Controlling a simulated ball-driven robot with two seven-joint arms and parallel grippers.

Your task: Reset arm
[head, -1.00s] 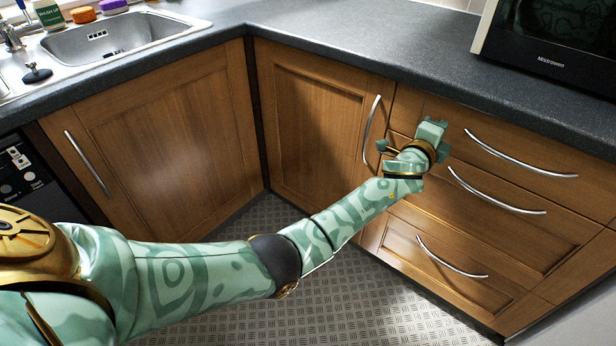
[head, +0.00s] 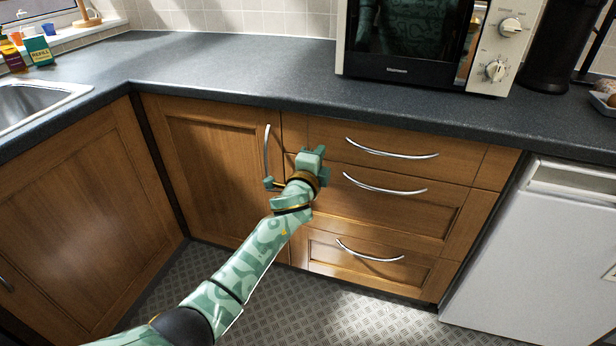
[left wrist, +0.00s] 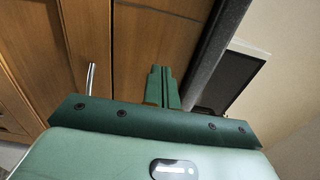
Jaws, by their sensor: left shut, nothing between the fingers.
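My left gripper (head: 313,153) is at the end of my green patterned arm, in front of the wooden cabinet fronts. It overlaps the left ends of the upper drawers, just right of the upright door handle (head: 267,150); I cannot tell whether it touches the wood. In the left wrist view its two green fingers (left wrist: 162,86) are together with nothing between them. My right gripper is not in view.
Three drawers with curved handles (head: 392,154) are to the right. A microwave (head: 405,68) stands on the dark counter (head: 235,72) above. A white appliance (head: 535,255) is at the lower right and a sink (head: 35,103) at the left. The metal-patterned floor (head: 350,318) is clear.

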